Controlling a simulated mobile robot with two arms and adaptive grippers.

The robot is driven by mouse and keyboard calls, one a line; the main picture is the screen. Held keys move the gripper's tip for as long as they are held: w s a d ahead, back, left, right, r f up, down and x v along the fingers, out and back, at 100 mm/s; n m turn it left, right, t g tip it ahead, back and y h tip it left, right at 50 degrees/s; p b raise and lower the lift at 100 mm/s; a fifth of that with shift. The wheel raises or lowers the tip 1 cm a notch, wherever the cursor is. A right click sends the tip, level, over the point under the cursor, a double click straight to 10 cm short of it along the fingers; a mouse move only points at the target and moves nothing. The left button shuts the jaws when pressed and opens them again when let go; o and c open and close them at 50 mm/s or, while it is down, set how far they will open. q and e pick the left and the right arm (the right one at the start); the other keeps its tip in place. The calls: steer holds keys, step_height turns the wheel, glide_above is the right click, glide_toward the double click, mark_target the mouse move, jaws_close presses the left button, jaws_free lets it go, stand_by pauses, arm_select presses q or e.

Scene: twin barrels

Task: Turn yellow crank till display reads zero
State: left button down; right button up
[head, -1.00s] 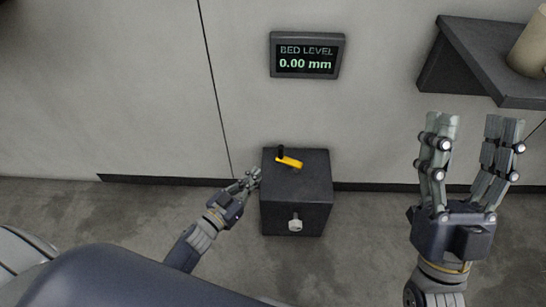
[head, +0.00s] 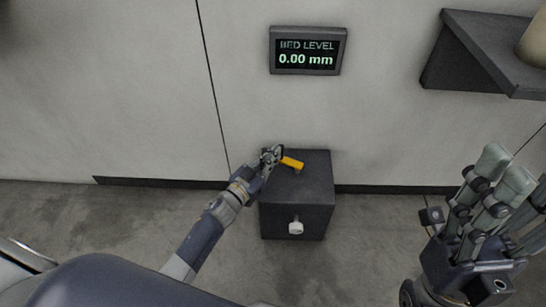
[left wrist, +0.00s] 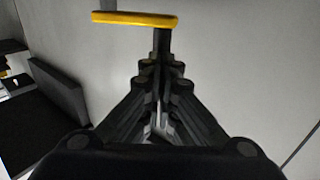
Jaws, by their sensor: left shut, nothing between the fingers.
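The yellow crank (head: 291,163) sits on top of a dark box (head: 312,188). Its yellow arm also shows at the top of the left wrist view (left wrist: 135,20), with a dark grip (left wrist: 162,42) extending from its right end. The display (head: 307,51) on the wall reads "BED LEVEL 0.00 mm". My left gripper (head: 272,153) is at the grip end of the crank, with its fingers shut and nothing held. The fingertips hide part of the grip; I cannot tell if they touch it. My right gripper (head: 512,172) is open and empty, away from the box at the right.
A white knob (head: 295,228) sticks out of the box's front. A dark wall shelf (head: 480,60) at the upper right bears a beige, rounded object (head: 535,42). The grey floor in front of the box is clear.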

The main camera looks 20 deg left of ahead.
arm_select(q)
steer(key=shift+w+a+r+m+g+h+p, duration=0.15)
steer(key=shift+w+m+g+h+p, duration=0.35)
steer(key=shift+m+h, duration=0.5)
steer(key=shift+w+a+m+g+h, duration=0.2)
steer(key=shift+w+m+g+h, duration=0.25)
steer(key=shift+h, duration=0.55)
steer(key=shift+w, duration=0.5)
